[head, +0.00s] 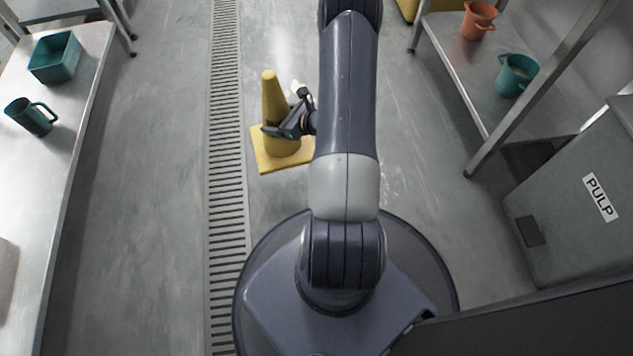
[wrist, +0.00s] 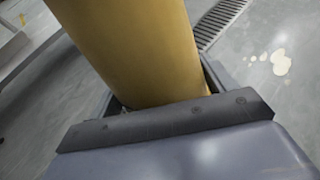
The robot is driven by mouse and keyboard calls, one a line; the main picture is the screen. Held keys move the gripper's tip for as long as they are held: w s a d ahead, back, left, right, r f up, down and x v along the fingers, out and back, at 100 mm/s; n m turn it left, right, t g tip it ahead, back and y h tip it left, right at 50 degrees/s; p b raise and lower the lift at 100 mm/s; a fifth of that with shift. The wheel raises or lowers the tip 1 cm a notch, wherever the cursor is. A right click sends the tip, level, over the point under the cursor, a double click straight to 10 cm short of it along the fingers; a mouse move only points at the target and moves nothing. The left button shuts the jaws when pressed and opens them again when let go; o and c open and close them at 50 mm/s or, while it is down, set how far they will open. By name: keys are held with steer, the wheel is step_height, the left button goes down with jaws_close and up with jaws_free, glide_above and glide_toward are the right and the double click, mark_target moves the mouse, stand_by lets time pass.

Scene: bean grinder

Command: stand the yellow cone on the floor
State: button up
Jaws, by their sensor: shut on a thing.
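The yellow cone (head: 273,98) is in the middle of the head view, with its tip up and its square base below. It looks upright or nearly so. My gripper (head: 283,131) is shut around the cone's lower body, above the base, reaching it from the right. In the wrist view the cone's yellow body (wrist: 140,50) fills the space between the jaws, and its base is hidden there. The grey floor (head: 150,200) lies under it. I cannot tell whether the base touches the floor.
A slotted drain (head: 226,170) runs just left of the cone. Pale spots (wrist: 281,63) mark the floor nearby. A left bench holds a teal box (head: 55,57) and teal mug (head: 31,117). A right shelf holds orange (head: 478,20) and teal (head: 516,75) pots. A grey PULP bin (head: 575,215) stands right.

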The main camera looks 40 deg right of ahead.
steer(key=s+d+f+m+h, duration=0.1)
steer(key=s+d+f, duration=0.3)
steer(key=f, duration=0.2)
steer(key=s+d+f, duration=0.3)
steer(key=s+f, duration=0.1)
steer(key=f, duration=0.3)
step_height(320, 180, down, 10)
steer(key=b, duration=0.5)
steer(key=shift+s+d+r+m+t+h, duration=0.2)
steer(key=shift+m+t+h, duration=0.1)
steer(key=shift+t, duration=0.1)
steer(key=shift+f, duration=0.1)
steer(key=o, duration=1.6)
steer(key=shift+c, duration=0.2)
